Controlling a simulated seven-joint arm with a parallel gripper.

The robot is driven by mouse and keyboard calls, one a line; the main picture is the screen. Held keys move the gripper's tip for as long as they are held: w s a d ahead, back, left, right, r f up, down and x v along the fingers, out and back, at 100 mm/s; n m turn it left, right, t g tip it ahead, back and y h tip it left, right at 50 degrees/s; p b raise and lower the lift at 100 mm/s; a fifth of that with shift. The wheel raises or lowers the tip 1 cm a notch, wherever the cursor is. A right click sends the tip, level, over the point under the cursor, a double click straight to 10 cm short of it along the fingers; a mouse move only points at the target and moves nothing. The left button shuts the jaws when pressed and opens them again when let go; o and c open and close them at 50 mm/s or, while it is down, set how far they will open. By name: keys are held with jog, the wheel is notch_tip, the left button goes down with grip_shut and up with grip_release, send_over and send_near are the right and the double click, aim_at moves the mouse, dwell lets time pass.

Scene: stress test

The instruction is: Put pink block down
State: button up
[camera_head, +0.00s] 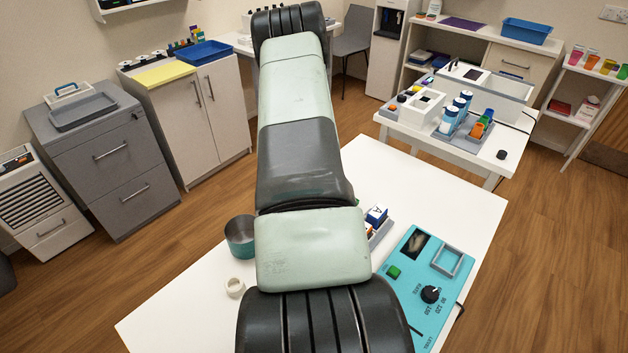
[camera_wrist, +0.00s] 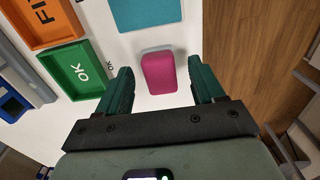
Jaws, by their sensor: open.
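In the wrist view, the pink block (camera_wrist: 160,74) is a rounded magenta piece on or just over the white surface (camera_wrist: 185,20). It sits between the tips of my gripper (camera_wrist: 161,66), whose two dark green fingers are spread wide. There is a gap between the block and each finger, so nothing is held. I cannot tell exactly how far the fingers are above the surface. In the head view, my arm covers the middle of the white table (camera_head: 185,310), and the block and gripper are hidden.
In the wrist view, a teal square (camera_wrist: 143,12) lies just beyond the block; a green OK tray (camera_wrist: 75,68) and an orange tray (camera_wrist: 42,22) are at left. A wooden floor is at right. In the head view, a pot (camera_head: 240,238) and a teal control panel (camera_head: 425,285) flank my arm.

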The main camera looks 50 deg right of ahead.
notch_tip(320, 180, up, 11)
jog(key=shift+f, duration=0.15)
dwell(0.6)
jog(key=w+a+r+n+t, duration=0.3)
jog(key=a+r+n, duration=0.6)
jog(key=a+r, duration=1.7)
jog(key=s+a+r+n+t, duration=0.1)
jog(key=s+a+n, duration=0.3)
jog(key=s+a, duration=0.4)
jog(key=s+a+r+n+t, duration=0.1)
jog(key=s+a+r+n, duration=0.3)
jog(key=s+a, duration=0.5)
jog(key=s+n, duration=0.1)
jog(key=s, duration=0.2)
jog(key=shift+r+n+t, duration=0.3)
jog(key=shift+o, duration=0.4)
jog(key=shift+w, duration=0.1)
